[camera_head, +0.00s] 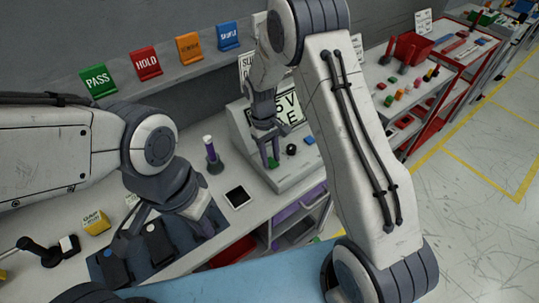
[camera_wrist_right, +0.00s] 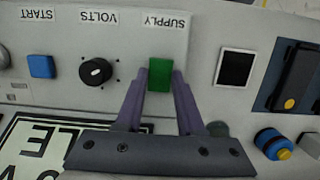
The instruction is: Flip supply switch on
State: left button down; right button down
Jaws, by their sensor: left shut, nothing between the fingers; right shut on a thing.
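The supply switch is a green rocker (camera_wrist_right: 160,75) under the SUPPLY label on the grey sloped panel (camera_wrist_right: 205,35). In the head view the switch (camera_head: 272,162) shows at the panel's left part. My right gripper (camera_wrist_right: 160,92) has its two purple fingers on either side of the green switch, shut on it. In the head view this gripper (camera_head: 269,155) reaches down onto the panel from above. My left gripper (camera_head: 205,220) is shut and empty over the bench at the left, away from the panel. Which way the switch is tipped cannot be told.
A black VOLTS knob (camera_wrist_right: 96,72) and blue START button (camera_wrist_right: 40,66) sit beside the switch. A dark square plate (camera_head: 238,197) lies left of the panel. A yellow block (camera_head: 96,222) is at far left.

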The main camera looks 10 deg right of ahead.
jog(key=shift+a, duration=0.1)
jog(key=c, duration=0.5)
grip_release()
jog(key=b+v, duration=0.2)
jog(key=v, duration=0.8)
jog(key=shift+r, duration=0.25)
